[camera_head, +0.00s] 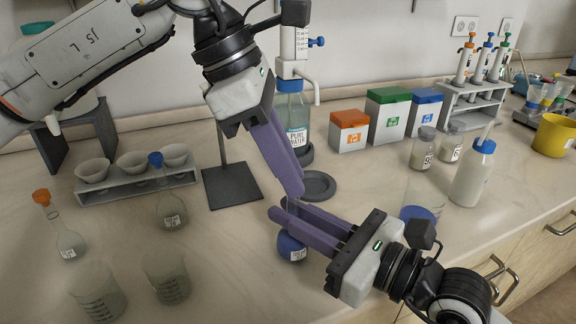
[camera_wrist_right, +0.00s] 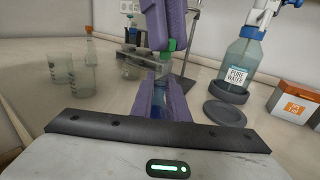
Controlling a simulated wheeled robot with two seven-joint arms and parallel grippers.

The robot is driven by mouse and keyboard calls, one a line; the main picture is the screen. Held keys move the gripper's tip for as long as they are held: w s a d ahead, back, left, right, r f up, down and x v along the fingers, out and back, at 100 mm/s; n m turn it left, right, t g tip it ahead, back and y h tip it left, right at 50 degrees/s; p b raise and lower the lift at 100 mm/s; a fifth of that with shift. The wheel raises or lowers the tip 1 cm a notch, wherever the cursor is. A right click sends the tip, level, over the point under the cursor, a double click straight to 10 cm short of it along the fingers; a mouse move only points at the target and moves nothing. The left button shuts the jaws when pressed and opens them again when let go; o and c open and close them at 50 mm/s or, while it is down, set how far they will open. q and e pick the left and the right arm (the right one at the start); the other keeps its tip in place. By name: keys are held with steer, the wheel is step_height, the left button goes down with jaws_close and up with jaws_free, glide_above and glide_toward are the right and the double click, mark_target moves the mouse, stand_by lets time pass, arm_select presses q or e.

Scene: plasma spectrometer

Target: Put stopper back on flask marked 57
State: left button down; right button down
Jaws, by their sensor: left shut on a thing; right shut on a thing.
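A round flask with blue liquid (camera_head: 291,247) and a white label, too small to read surely, hangs from my right gripper (camera_head: 282,208). That gripper is shut on its neck; the flask's blue body also shows between the fingers in the right wrist view. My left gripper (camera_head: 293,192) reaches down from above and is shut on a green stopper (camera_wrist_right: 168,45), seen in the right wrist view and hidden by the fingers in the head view. The stopper is just above the flask's clear neck (camera_wrist_right: 163,68). I cannot tell whether they touch.
An orange-stoppered flask (camera_head: 70,243), a blue-stoppered flask (camera_head: 172,212) and two beakers (camera_head: 101,300) stand at left. A rack of bowls (camera_head: 140,184) is behind. A round grey stand (camera_head: 319,185) and a water dispenser (camera_head: 294,110) are close behind my grippers. A wash bottle (camera_head: 471,178) stands at right.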

arm_select(q)
steer(key=shift+s+f, duration=0.1)
steer(key=shift+f, duration=0.5)
arm_select(e)
steer(key=shift+s+r, duration=0.1)
steer(key=shift+s, duration=0.05)
arm_select(q)
steer(key=c, duration=2)
jaws_free()
steer(key=shift+s, duration=0.1)
arm_select(e)
steer(key=shift+r, duration=0.1)
arm_select(q)
steer(key=v, duration=0.4)
steer(key=shift+r, duration=0.2)
steer(key=shift+c, duration=1.3)
steer(key=shift+w, duration=0.25)
arm_select(e)
steer(key=shift+f, duration=0.2)
arm_select(q)
steer(key=shift+d+f, duration=0.1)
steer(key=shift+f, duration=0.1)
